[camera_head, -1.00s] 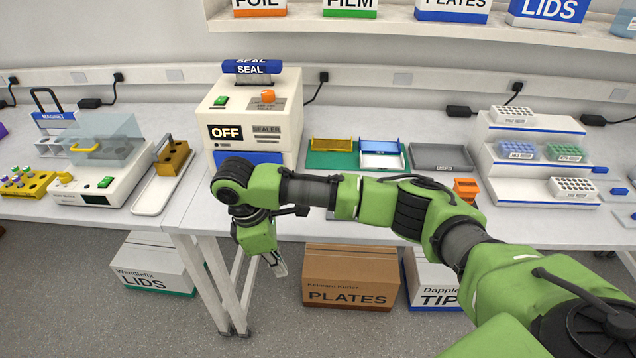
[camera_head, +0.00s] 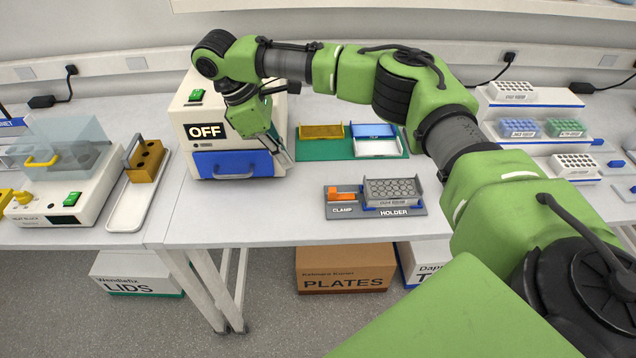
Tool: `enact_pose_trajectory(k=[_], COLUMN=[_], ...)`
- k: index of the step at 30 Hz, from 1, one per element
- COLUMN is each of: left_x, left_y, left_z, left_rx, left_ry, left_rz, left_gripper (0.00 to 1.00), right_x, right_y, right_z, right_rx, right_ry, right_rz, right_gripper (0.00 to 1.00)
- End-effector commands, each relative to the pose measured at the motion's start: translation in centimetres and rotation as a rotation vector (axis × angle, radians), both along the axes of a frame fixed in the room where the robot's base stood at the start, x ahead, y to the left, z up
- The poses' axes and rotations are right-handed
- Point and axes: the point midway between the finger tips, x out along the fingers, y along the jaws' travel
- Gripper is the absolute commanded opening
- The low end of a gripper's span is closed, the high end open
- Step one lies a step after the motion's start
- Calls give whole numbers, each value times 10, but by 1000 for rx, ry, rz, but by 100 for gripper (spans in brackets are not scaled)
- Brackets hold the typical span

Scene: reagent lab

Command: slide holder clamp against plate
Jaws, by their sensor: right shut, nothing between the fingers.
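The holder (camera_head: 414,211) is a grey base on the bench, labelled CLAMP and HOLDER. A grey multi-well plate (camera_head: 393,190) sits in its blue-edged seat. The orange clamp (camera_head: 341,197) is on the holder's left part, just left of the plate; whether it touches the plate I cannot tell. My right gripper (camera_head: 282,156) is shut and empty. It hangs in front of the sealer's right side, to the left of and farther back than the clamp. My left gripper is not in view.
The sealer (camera_head: 207,117) shows OFF and has a blue drawer front (camera_head: 232,164). A green mat (camera_head: 322,150) with yellow, blue and white trays lies behind the holder. A rack stand (camera_head: 484,133) is at the right. The bench left of the holder is clear.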

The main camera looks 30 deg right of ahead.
Motion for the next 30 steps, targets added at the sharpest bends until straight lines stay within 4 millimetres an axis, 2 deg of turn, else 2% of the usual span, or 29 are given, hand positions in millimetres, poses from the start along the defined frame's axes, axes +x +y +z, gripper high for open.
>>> enact_pose_trajectory(k=[5, 12, 17, 24, 30], left_x=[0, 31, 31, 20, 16], left_y=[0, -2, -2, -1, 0], left_z=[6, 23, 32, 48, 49], left_rx=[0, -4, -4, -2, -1], left_ry=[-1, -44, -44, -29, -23], left_rz=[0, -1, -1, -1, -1], left_gripper=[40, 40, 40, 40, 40], right_x=[-4, -14, -20, -36, -40], right_y=[-6, -22, -32, -59, -65], right_z=[-14, -59, -90, -90, -92], right_rx=[-3, -3, -2, -1, 0], right_ry=[3, 5, 4, 1, 0], right_rz=[0, -1, -1, 0, 1], right_gripper=[0, 0, 0, 0, 0])
